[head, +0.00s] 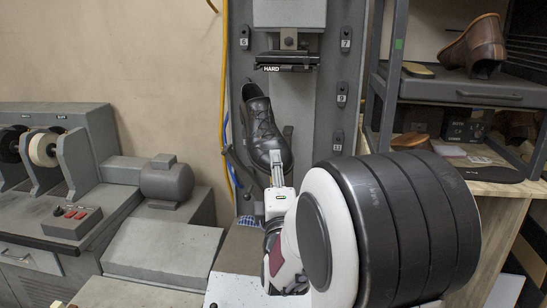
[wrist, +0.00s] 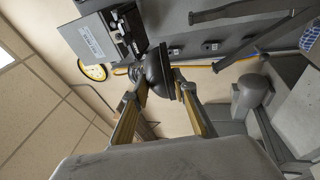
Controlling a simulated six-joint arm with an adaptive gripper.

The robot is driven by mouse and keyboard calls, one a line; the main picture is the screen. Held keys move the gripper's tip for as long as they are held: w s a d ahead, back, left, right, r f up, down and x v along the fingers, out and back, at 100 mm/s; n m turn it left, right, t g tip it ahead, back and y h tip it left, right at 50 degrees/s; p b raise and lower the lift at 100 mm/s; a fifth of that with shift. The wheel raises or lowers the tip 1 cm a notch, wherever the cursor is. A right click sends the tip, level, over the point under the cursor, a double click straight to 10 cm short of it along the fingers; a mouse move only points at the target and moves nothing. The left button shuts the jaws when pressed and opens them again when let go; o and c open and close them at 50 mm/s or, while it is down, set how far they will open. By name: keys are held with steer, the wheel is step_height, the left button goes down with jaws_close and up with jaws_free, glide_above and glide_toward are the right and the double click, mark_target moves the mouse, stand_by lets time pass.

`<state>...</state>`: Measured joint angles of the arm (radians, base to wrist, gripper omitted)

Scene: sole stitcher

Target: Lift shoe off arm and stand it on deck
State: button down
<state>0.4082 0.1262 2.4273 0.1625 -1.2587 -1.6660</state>
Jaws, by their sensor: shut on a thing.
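A black lace-up shoe (head: 264,133) hangs steeply tilted in front of the grey stitcher column (head: 317,110), opening up and toe down. My gripper (head: 277,165) is shut on it near its lower end in the head view. In the wrist view the dark shoe (wrist: 157,73) sits between the two fingertips of my gripper (wrist: 161,90). A dark, bent machine arm (head: 238,160) shows behind and left of the shoe. The shoe looks apart from it, but overlap hides any contact. A pale speckled surface (head: 232,290) lies below; I cannot tell whether it is the deck.
A black block marked HARD (head: 286,64) juts out above the shoe. A shelf unit (head: 455,90) with a brown shoe (head: 474,45) stands close on the right. A grey bench machine (head: 75,170) and motor (head: 167,180) are at left. Open space lies left of the shoe.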

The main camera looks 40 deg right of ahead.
steer(key=s+d+f+m+g+h, duration=0.2)
steer(key=f+g, duration=0.1)
steer(key=f, duration=0.9)
steer(key=s+d+f+m+g+h, duration=0.1)
steer(key=d+f+m+g+h, duration=0.15)
steer(key=f, duration=1.05)
steer(key=s+a+f+m+g, duration=0.1)
steer(key=s+f+g, duration=0.4)
steer(key=s+f, duration=0.9)
steer(key=shift+s+f+m+g, duration=0.35)
steer(key=shift+f+m, duration=0.4)
steer(key=shift+f, duration=0.6)
steer(key=shift+w, duration=0.15)
